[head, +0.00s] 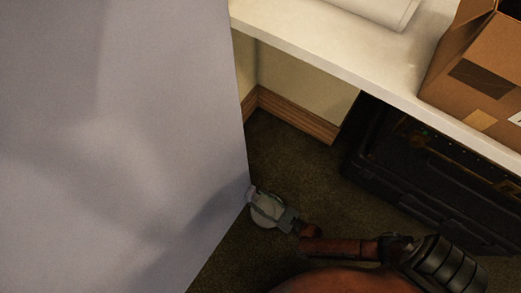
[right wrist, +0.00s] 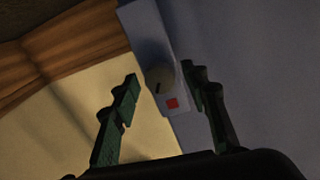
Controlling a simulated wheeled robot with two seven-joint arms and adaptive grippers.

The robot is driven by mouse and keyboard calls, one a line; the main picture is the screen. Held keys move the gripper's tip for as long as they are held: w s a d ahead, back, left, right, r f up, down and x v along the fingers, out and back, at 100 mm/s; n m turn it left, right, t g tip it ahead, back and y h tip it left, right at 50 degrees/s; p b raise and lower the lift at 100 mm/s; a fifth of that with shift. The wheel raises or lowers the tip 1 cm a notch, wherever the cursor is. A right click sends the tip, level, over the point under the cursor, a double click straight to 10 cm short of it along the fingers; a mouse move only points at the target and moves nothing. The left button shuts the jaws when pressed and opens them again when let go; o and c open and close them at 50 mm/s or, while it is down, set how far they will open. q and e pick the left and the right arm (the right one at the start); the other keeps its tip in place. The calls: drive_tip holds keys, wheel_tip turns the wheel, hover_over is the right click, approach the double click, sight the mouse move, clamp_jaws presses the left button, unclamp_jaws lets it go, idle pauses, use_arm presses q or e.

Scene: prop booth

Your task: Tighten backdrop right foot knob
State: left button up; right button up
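The backdrop (head: 120,140) is a large lavender-grey panel filling the left of the head view; it also fills the right of the right wrist view (right wrist: 265,70). In the wrist view its pale grey foot (right wrist: 145,35) carries a round dark-grey knob (right wrist: 159,80) with a dark mark on it, and a small red square sits just below. My right gripper (head: 268,208) is low by the backdrop's right edge. In the wrist view its two green fingers (right wrist: 160,77) are open, one on each side of the knob; contact cannot be told. My left gripper is not in view.
A white counter (head: 330,52) with a cardboard box (head: 485,75) runs across the upper right. Below it stands a black case (head: 430,175) on the dark carpet (head: 290,155). A wooden baseboard (head: 295,115) lines the wall. Some open carpet lies between backdrop and case.

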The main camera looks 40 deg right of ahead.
drive_tip(key=shift+d, duration=0.1)
drive_tip(key=c, duration=1)
drive_tip(key=shift+m, duration=0.4)
drive_tip(key=shift+d+m+g, duration=0.1)
drive_tip(key=shift+m+g, duration=0.2)
drive_tip(key=shift+m, duration=7.4)
drive_tip(key=o, duration=1.1)
